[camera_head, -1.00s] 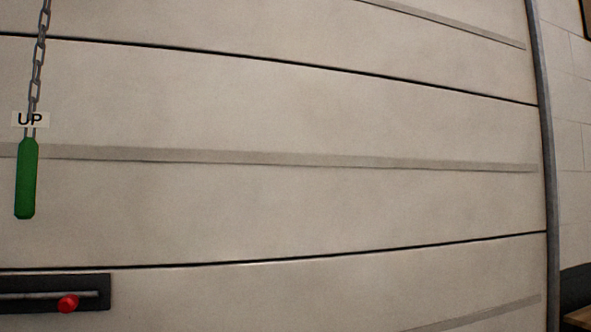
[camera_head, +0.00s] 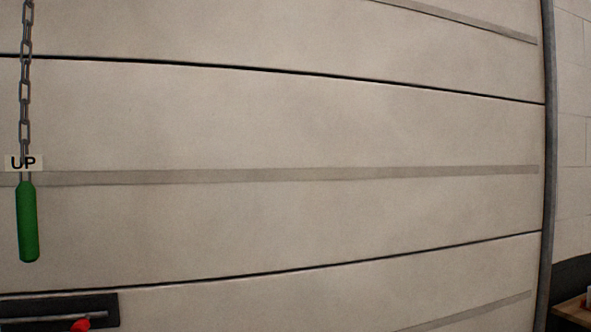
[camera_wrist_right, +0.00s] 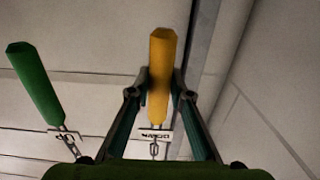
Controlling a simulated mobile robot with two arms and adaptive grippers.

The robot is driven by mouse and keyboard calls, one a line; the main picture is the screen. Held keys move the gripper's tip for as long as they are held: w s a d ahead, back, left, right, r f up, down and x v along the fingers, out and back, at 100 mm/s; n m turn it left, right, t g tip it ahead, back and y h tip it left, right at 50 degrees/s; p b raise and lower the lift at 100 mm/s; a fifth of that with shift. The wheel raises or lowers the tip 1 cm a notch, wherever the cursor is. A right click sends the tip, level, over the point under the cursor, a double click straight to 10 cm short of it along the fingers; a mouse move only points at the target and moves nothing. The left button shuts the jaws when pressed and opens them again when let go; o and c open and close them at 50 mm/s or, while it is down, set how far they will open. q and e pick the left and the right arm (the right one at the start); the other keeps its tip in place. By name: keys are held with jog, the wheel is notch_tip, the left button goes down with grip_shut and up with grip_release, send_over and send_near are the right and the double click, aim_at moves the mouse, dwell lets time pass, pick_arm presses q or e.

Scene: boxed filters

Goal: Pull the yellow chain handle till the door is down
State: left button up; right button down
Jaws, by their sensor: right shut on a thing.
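The yellow handle (camera_wrist_right: 161,75) is in the right wrist view. Its lower part in the picture is between the fingers of my right gripper (camera_wrist_right: 160,84), which is shut on it. A DOWN label (camera_wrist_right: 156,134), upside down in this view, and a short piece of chain (camera_wrist_right: 154,150) are at the handle's chain end. The pale panelled door (camera_head: 300,130) fills most of the head view. The yellow handle and my right gripper are outside the head view. My left gripper is not in view.
A green handle (camera_head: 28,222) with an UP label (camera_head: 23,163) hangs from a chain (camera_head: 25,85) at the left. Below it is a dark latch plate (camera_head: 60,310) with a red knob (camera_head: 80,325). A grey vertical rail (camera_head: 549,140) edges the door. A wooden surface (camera_head: 572,311) shows at lower right.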

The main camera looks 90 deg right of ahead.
notch_tip(320, 180, up, 2)
jog(key=shift+r+p, duration=0.15)
jog(key=shift+p, duration=0.25)
pick_arm(q)
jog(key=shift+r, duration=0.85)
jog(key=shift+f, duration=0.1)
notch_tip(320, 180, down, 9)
jog(key=b, duration=0.9)
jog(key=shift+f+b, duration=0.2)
jog(key=shift+b, duration=0.2)
pick_arm(e)
notch_tip(320, 180, down, 14)
jog(key=shift+r, duration=0.15)
notch_tip(320, 180, up, 14)
jog(key=p, duration=0.9)
jog(key=shift+p, duration=0.35)
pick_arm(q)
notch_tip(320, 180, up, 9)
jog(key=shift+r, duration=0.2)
pick_arm(e)
jog(key=shift+f, duration=0.2)
jog(key=c, duration=0.7)
grip_release()
